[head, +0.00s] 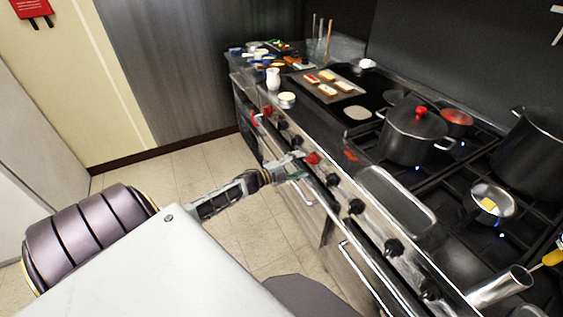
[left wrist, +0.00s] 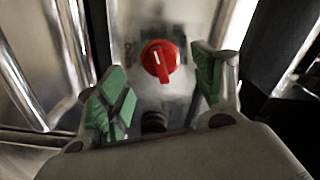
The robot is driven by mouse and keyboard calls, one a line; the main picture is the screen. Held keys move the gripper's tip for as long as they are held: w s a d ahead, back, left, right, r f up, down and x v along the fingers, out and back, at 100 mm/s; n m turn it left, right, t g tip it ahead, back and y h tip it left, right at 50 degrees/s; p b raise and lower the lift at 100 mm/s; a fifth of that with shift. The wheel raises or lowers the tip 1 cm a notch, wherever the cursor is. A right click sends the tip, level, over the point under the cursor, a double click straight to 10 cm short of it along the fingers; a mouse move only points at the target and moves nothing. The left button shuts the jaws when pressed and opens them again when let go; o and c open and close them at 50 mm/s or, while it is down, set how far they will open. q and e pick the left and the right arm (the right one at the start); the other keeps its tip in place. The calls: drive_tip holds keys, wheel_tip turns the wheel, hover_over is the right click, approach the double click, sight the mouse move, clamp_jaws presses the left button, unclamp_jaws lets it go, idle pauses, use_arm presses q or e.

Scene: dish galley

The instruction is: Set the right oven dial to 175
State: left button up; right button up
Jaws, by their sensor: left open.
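The right red oven dial (head: 312,158) is on the steel front panel of the range. My left gripper (head: 293,170) is open in front of that panel, close to this dial. In the left wrist view a red dial (left wrist: 160,60) with a white pointer line is ahead of the open left gripper (left wrist: 158,88), centred between its green finger pads. The pads look apart from the dial. The pointer line is nearly upright, leaning slightly left. I cannot read any numbers around it. My right gripper is not in view.
Another red dial (head: 267,110) is farther along the panel. Several black knobs, such as this one (head: 356,206), line the panel nearer me. An oven handle (head: 365,277) juts out below. A black pot (head: 412,134) and a pan (head: 490,200) stand on the stove. The tiled floor (head: 205,165) is clear.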

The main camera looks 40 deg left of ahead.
use_arm(q)
drive_tip(key=v, duration=0.8)
idle(0.4)
idle(0.6)
